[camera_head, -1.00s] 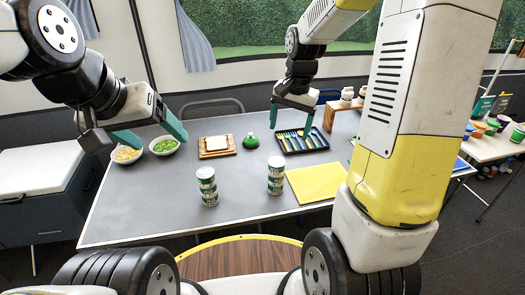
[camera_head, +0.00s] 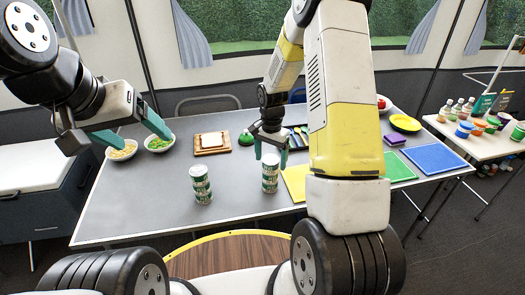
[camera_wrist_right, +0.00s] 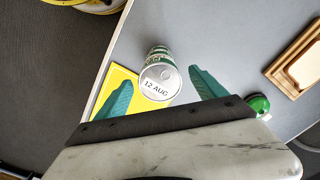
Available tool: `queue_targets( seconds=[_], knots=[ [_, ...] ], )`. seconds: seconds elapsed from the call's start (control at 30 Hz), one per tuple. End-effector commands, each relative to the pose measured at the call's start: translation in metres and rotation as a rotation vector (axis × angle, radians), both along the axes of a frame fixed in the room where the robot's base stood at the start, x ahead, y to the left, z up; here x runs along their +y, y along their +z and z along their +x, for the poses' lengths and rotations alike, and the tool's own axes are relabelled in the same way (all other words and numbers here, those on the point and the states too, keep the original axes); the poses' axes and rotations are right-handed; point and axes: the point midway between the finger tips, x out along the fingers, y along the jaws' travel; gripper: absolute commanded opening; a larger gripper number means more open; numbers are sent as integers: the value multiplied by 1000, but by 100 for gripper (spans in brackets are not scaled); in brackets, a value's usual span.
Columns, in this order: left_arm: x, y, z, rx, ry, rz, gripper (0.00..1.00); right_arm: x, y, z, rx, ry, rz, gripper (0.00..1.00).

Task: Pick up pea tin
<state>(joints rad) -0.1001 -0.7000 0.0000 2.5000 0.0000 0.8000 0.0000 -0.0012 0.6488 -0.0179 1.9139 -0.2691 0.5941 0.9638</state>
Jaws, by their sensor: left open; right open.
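Two green-and-white tins stand upright on the grey table (camera_head: 125,205). One tin (camera_head: 201,184) is left of centre and the other tin (camera_head: 270,174) is to its right; I cannot read which label says peas. My right gripper (camera_head: 270,153) is open just above the right-hand tin. In the right wrist view the tin's silver lid, marked "12 AUG" (camera_wrist_right: 158,82), shows between the open teal fingers (camera_wrist_right: 160,78), with gaps on both sides. My left gripper (camera_head: 142,138) is open and empty above the table's left part, by two bowls.
White bowls of yellow food (camera_head: 121,151) and green food (camera_head: 159,143) stand at the back left. A wooden board (camera_head: 211,144) and a green object (camera_head: 246,138) lie behind the tins. A yellow mat (camera_head: 294,182) lies right of the right-hand tin.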

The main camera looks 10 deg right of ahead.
Motion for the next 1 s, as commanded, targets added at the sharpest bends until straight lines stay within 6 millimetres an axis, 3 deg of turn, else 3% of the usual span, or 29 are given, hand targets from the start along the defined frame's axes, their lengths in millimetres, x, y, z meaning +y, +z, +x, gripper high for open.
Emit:
queue_targets(
  seconds=[0.3,0.7,0.73,1.0],
  knots=[
    [0,0,0,0,0,0,77,0,-7,0,0,1,0,81],
    [0,0,0,0,0,0,77,0,-7,0,-1,1,0,4],
    [0,0,0,0,0,0,77,0,-7,0,-1,1,0,0],
    [0,0,0,0,0,0,77,0,-5,0,-1,1,0,0]
  ],
)
